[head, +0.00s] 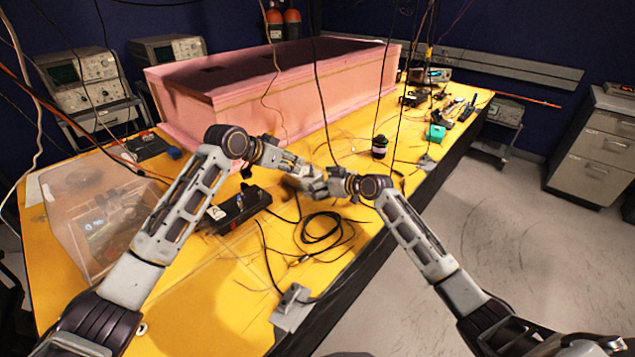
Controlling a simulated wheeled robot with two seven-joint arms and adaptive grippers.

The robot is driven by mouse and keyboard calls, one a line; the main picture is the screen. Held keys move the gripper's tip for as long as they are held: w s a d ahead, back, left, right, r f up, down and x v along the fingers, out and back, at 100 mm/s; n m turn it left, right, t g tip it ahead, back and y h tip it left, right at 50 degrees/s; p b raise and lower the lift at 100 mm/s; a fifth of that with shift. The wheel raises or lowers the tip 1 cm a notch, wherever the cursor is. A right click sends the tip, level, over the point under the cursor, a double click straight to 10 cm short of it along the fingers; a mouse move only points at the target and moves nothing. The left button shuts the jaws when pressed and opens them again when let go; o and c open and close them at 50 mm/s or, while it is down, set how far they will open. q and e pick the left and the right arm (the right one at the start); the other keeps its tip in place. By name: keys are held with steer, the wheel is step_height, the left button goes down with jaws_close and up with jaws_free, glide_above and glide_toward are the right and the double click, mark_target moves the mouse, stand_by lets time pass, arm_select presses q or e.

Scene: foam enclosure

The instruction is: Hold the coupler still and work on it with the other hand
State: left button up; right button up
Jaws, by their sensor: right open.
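My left gripper (303,170) and my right gripper (319,186) meet close together above the middle of the yellow table (225,310). The left one reaches in from the upper left and the right one from the right. The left fingers are too small and overlapped to show whether they are open or shut. The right gripper is open. The coupler cannot be made out for certain.
A long pink foam enclosure (285,95) stands behind my grippers. A clear box (85,215), a black device (240,208) and a coiled black cable (320,228) lie nearby. A dark cylinder (379,147) stands to the right. Cables hang from above.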

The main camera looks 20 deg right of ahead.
mark_target(310, 170)
steer(key=shift+w+a, duration=0.1)
steer(key=shift+w, duration=0.05)
steer(key=shift+c, duration=0.4)
steer(key=c, duration=1.2)
arm_select(q)
steer(key=shift+o, duration=1.2)
arm_select(e)
steer(key=shift+c, duration=0.2)
arm_select(q)
steer(key=shift+w+d+r+n+y, duration=0.1)
steer(key=shift+d+r+n+y, duration=0.15)
steer(key=shift+d+n+y, duration=0.7)
steer(key=shift+d+r+n+y, duration=0.2)
steer(key=shift+d+n+y, duration=0.6)
steer(key=shift+y, duration=0.45)
steer(key=shift+d+f, duration=0.1)
steer(key=shift+x, duration=4.45)
